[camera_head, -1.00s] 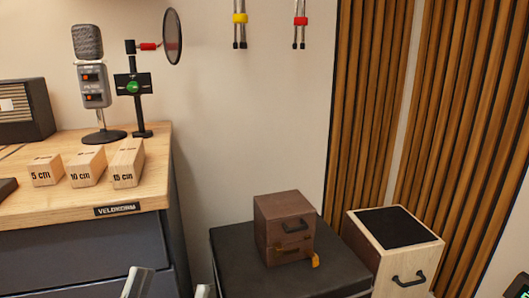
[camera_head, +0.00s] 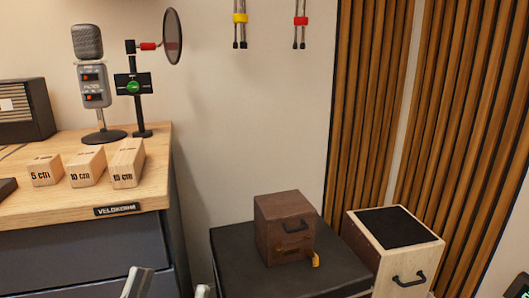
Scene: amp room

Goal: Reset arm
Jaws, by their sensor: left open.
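My left gripper (camera_head: 170,287) shows at the bottom edge, left of centre, with two pale fingertips apart and nothing visible between them. It is in front of the dark cabinet under the wooden desk. The rest of the left arm is out of the picture. My right gripper is not in view.
The wooden desk (camera_head: 60,207) holds a microphone (camera_head: 90,82), a pop filter on a stand (camera_head: 134,90) and several wooden blocks (camera_head: 86,166). A brown box with a handle (camera_head: 284,228) sits on a black case (camera_head: 235,262). A pale box with a black top (camera_head: 405,268) stands right of it.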

